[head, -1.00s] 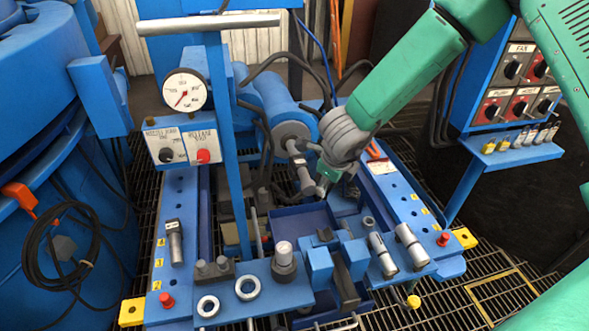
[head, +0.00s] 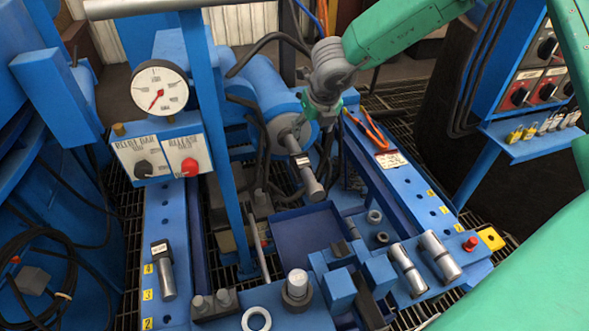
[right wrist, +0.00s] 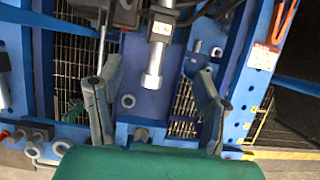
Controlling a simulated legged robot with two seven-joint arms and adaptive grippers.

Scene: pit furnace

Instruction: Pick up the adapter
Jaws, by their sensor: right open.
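A grey stepped piece with a small tag (head: 305,170) sits on the end of the blue cylinder (head: 272,112). I cannot read the tags or tell which piece is the adapter. My right gripper (head: 326,118) is just right of the cylinder's front end, behind the tip of the grey piece. In the right wrist view its open fingers (right wrist: 151,72) spread on either side of the grey piece (right wrist: 155,55), with no visible contact. My left gripper is not in view.
A blue upright post (head: 213,130) with a gauge (head: 160,88) stands left of the cylinder. Black hoses loop behind it. A blue tray (head: 300,235) lies below. Two grey cylinders (head: 440,255) lie on the bench at right. A control panel (head: 530,85) stands far right.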

